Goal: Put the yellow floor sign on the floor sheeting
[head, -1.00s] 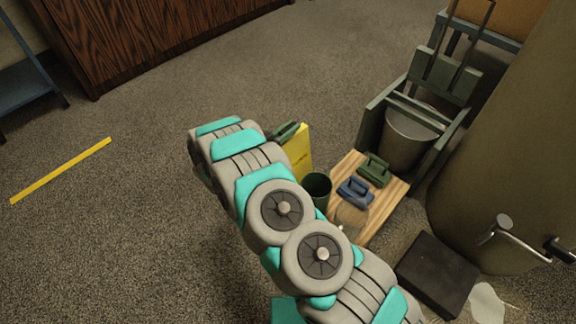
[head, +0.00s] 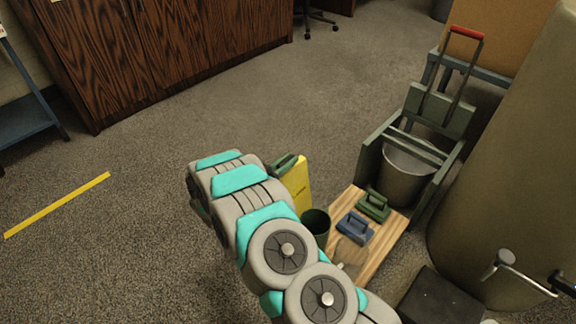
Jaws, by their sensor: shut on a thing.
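The yellow floor sign (head: 299,182) stands out just past my arm, in the middle of the head view. My arm hides its left and lower parts, so I cannot tell whether it touches the floor. A dark green handle-like part (head: 284,164) shows at its upper left. My gripper is hidden behind the bent links of my own arm, so its fingers and their hold do not show. I cannot make out the floor sheeting clearly in this view.
A wooden board (head: 380,251) holds a blue block (head: 355,228) and a green block (head: 374,206). A dark green cup (head: 316,225) stands beside it. A bucket (head: 403,172) in a green frame and a large tan drum (head: 505,170) crowd the right. Carpet at left is open.

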